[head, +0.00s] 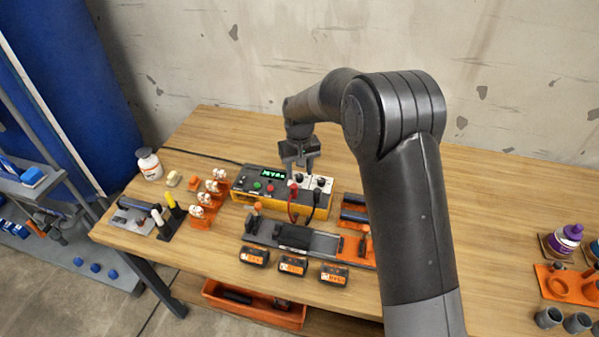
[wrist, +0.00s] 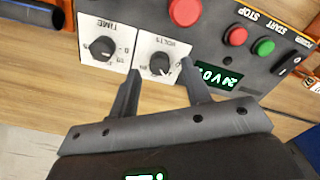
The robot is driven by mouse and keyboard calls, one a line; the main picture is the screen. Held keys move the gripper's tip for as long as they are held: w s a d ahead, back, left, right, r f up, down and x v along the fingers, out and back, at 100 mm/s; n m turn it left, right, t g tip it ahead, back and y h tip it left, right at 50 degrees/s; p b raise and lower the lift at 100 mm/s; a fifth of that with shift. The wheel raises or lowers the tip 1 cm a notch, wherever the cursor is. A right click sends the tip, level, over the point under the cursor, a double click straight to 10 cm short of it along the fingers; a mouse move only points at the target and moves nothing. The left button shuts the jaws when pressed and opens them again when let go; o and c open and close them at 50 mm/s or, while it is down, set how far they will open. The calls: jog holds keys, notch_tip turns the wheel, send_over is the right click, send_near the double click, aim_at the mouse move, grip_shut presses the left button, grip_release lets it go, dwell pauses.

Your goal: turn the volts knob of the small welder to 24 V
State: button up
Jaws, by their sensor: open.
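The small welder (head: 258,192) is a yellow and dark box on the workbench, with a green-lit display (head: 273,174). In the wrist view its volts knob (wrist: 160,63) is a dark round knob with a pale pointer mark on a white plate. The time knob (wrist: 102,48) is on the plate beside it. The wrist view shows the display (wrist: 222,76) turned around; it seems to read 24 V, the rest unclear. My gripper (wrist: 158,67) is open, with a finger on either side of the volts knob. I cannot tell whether they touch it. In the head view my gripper (head: 301,164) is over the welder's knob end.
Red (wrist: 234,36) and green (wrist: 263,47) buttons lie beside the knobs. Orange clamps (head: 206,203) stand left of the welder. A dark rail fixture (head: 295,237) and several battery-like blocks (head: 293,265) lie in front. The bench behind is clear.

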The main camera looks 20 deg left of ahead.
aim_at(300, 175)
notch_tip(300, 175, up, 9)
jog(key=shift+r, duration=0.2)
jog(key=shift+d, duration=0.1)
dwell(0.4)
jog(key=s+d+r+m+t, duration=0.1)
jog(key=s+d+r, duration=0.5)
jog(key=d, duration=0.4)
jog(key=s+d+r+m+t, duration=0.2)
jog(key=s+d+r, duration=0.3)
jog(key=d+r, duration=0.4)
jog(key=s+d+m+t, duration=0.1)
jog(key=s+d, duration=0.5)
jog(key=s, duration=0.3)
jog(key=s+d+f+m+t, duration=0.1)
jog(key=s+d+m, duration=0.1)
jog(key=s+d, duration=0.5)
jog(key=s, duration=0.3)
jog(key=shift+s+d+t, duration=0.2)
jog(key=shift+s+t, duration=0.1)
dwell(0.7)
